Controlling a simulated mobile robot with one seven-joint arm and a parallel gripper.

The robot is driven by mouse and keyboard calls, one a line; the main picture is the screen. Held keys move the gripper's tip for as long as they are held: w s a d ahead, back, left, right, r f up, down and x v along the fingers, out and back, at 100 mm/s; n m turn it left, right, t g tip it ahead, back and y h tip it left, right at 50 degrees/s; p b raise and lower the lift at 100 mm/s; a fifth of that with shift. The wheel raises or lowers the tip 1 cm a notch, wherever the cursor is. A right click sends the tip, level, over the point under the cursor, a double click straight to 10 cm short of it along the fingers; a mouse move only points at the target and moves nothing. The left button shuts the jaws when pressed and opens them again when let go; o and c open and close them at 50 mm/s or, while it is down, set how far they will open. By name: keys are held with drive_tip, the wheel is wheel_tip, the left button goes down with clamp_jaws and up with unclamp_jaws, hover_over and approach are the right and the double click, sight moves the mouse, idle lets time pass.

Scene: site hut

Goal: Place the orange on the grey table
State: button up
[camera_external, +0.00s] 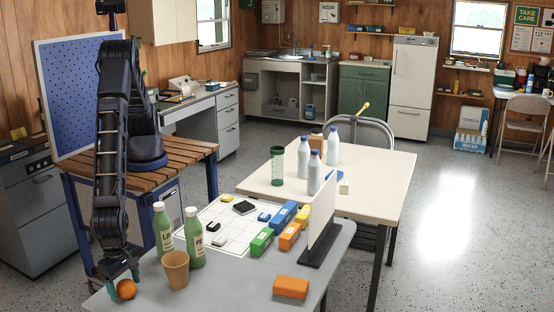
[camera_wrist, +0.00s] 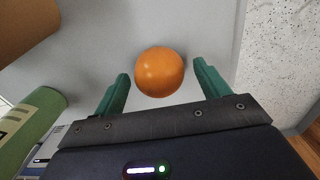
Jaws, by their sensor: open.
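The orange (camera_external: 126,289) rests on the grey table (camera_external: 228,289) near its front left corner. In the wrist view the orange (camera_wrist: 160,72) lies just ahead of and between the two green fingertips. My gripper (camera_external: 124,283) is low over that corner, right at the orange. In the wrist view my gripper (camera_wrist: 160,84) is open, with a gap between each finger and the orange. The grey tabletop (camera_wrist: 120,40) shows around the orange.
Two green bottles (camera_external: 163,229) and a tan cup (camera_external: 175,269) stand close to the right of my gripper. An orange block (camera_external: 291,287) lies farther right. Several coloured blocks and a white upright panel (camera_external: 321,220) are behind. The table edge is close by.

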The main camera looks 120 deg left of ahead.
sight(124, 281)
wheel_tip(124, 281, up, 12)
drive_tip(key=shift+f, duration=0.2)
drive_tip(key=w+a+r+n+t, duration=0.1)
drive_tip(key=w+a+r+n, duration=0.35)
drive_tip(key=a+r, duration=0.75)
drive_tip(key=w+a+r+n+t, duration=0.1)
drive_tip(key=a+r+n, duration=0.6)
drive_tip(key=a+r, duration=0.45)
drive_tip(key=s+a+r+n, duration=0.3)
drive_tip(key=a+r+n, duration=0.1)
drive_tip(key=a, duration=0.6)
drive_tip(key=s+a+r+n, duration=0.3)
drive_tip(key=a+n, duration=0.2)
drive_tip(key=a, duration=0.4)
drive_tip(key=s+a+r+n+t, duration=0.1)
drive_tip(key=s+a+n+t, duration=0.1)
drive_tip(key=s+a+n, duration=1.3)
drive_tip(key=s+a, duration=0.4)
drive_tip(key=s, duration=0.2)
drive_tip(key=shift+s+a+r+t, duration=0.15)
drive_tip(key=shift+s+a+t, duration=0.15)
